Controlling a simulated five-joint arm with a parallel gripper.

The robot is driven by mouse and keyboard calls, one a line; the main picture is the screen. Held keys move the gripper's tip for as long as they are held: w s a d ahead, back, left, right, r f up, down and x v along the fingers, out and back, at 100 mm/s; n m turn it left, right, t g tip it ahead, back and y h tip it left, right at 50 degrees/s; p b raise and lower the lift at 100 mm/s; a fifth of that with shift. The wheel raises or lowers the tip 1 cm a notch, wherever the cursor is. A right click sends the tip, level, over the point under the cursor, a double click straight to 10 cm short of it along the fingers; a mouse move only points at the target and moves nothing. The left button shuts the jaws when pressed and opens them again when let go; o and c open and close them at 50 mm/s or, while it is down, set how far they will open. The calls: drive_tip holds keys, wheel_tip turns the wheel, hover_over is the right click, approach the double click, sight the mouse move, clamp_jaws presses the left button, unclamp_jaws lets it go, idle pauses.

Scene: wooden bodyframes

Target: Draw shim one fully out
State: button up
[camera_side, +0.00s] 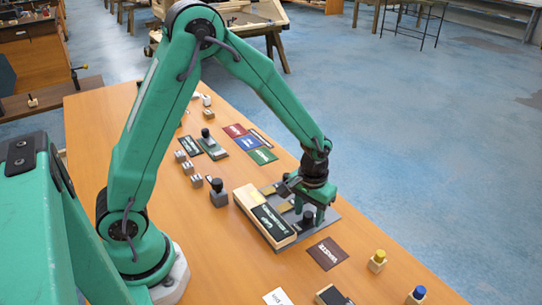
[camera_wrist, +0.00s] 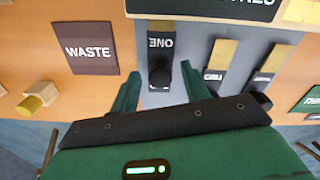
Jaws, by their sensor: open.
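Shim one (camera_wrist: 160,43) is a narrow strip with a black "ONE" label, a round black knob at its near end and a short brass part showing at the edge of the wooden block (camera_wrist: 190,14). My gripper (camera_wrist: 162,77) is open, one green finger on each side of the knob. Gaps show between knob and fingers. In the side view my gripper (camera_side: 309,208) is low over the grey plate (camera_side: 326,220), beside the pale wooden block (camera_side: 246,196). The far end of shim one is hidden at the block.
Two similar shims, two (camera_wrist: 214,75) and three (camera_wrist: 264,80), lie to the right in the wrist view, with longer brass showing. A brown "WASTE" card (camera_side: 328,253) lies beside the plate. Knobbed blocks (camera_side: 378,260) stand near the table edge.

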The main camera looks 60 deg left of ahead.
drive_tip(key=shift+f, duration=0.15)
clamp_jaws()
drive_tip(key=shift+w, duration=2.55)
unclamp_jaws()
